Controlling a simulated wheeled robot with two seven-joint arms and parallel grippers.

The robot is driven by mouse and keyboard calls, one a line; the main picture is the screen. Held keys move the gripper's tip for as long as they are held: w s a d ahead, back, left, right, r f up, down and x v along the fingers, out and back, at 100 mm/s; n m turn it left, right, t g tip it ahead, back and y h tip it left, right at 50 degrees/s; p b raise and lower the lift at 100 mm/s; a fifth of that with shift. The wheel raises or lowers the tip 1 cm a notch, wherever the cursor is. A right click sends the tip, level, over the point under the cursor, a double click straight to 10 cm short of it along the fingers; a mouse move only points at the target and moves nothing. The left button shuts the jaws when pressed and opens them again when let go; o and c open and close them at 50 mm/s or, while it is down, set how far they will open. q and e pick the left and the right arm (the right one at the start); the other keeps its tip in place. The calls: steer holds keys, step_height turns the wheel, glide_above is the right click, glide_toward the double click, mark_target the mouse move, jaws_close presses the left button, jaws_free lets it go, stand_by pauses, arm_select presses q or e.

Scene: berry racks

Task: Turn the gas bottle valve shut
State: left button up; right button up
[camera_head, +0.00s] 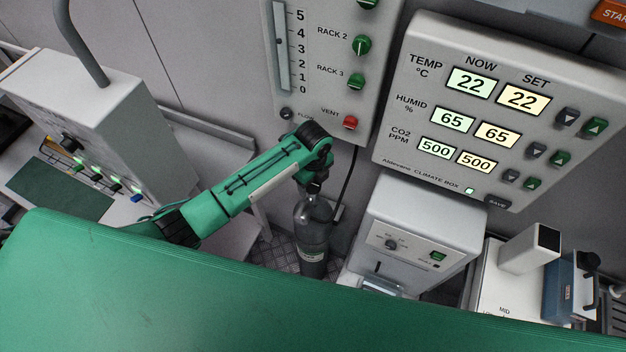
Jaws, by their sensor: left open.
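The gas bottle (313,232) is a dark grey cylinder standing upright on the patterned metal floor, below the wall panels. My left gripper (313,185) is at the end of the green left arm, which comes in from the left. It points down at the top of the bottle and is open. The valve is hidden behind the gripper and wrist, so I cannot tell whether the fingers are around it or touching it. My right gripper is not in view.
A panel with rack knobs and a red vent button (351,122) hangs above the bottle. A climate box (400,115) is at the right. A white machine (420,225) stands close right of the bottle. A grey device (120,110) stands at the left.

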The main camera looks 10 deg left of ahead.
arm_select(q)
steer(key=c, duration=1)
steer(key=shift+o, duration=0.2)
